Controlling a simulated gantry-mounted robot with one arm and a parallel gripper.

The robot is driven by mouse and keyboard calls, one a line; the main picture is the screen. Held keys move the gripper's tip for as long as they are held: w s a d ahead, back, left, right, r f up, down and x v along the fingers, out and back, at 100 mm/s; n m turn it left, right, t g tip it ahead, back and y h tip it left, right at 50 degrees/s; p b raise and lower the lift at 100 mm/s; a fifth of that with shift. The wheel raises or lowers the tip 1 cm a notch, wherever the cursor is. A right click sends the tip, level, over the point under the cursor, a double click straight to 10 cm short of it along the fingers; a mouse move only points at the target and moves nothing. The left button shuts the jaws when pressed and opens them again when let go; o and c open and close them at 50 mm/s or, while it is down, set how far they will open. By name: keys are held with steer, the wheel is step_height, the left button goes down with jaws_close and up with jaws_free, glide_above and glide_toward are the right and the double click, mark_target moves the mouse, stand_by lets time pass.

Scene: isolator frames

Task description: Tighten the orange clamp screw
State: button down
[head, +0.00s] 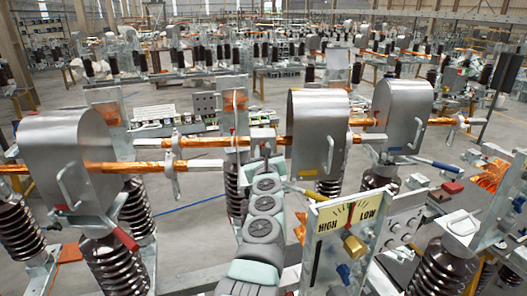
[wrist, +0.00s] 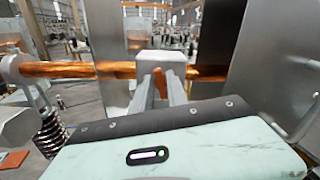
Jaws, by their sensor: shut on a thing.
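The orange clamp screw (wrist: 160,82) shows in the wrist view as a small upright orange piece between the two fingers of my gripper (wrist: 162,90). The fingers are shut on it. A pale grey clamp block (wrist: 155,58) sits just beyond it, in line with a horizontal copper bar (wrist: 85,70). In the head view, my gripper (head: 263,148) is at the copper bar (head: 193,142), left of the middle silver hood (head: 318,130). My gripper hides the screw there.
Silver hoods on dark ribbed insulators flank my arm, one on the left (head: 68,150) and one on the right (head: 402,112). A HIGH/LOW gauge panel (head: 345,222) stands close at front right. Another clamp (head: 174,165) hangs on the bar to the left.

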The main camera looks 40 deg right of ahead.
steer(key=shift+s+d+f+m, duration=0.1)
steer(key=shift+m, duration=2.75)
steer(key=shift+s+d+f+m, duration=0.1)
steer(key=shift+m, duration=3.05)
steer(key=c, duration=1.4)
jaws_free()
steer(key=shift+w+r, duration=0.1)
steer(key=shift+o, duration=0.2)
steer(key=shift+d, duration=0.1)
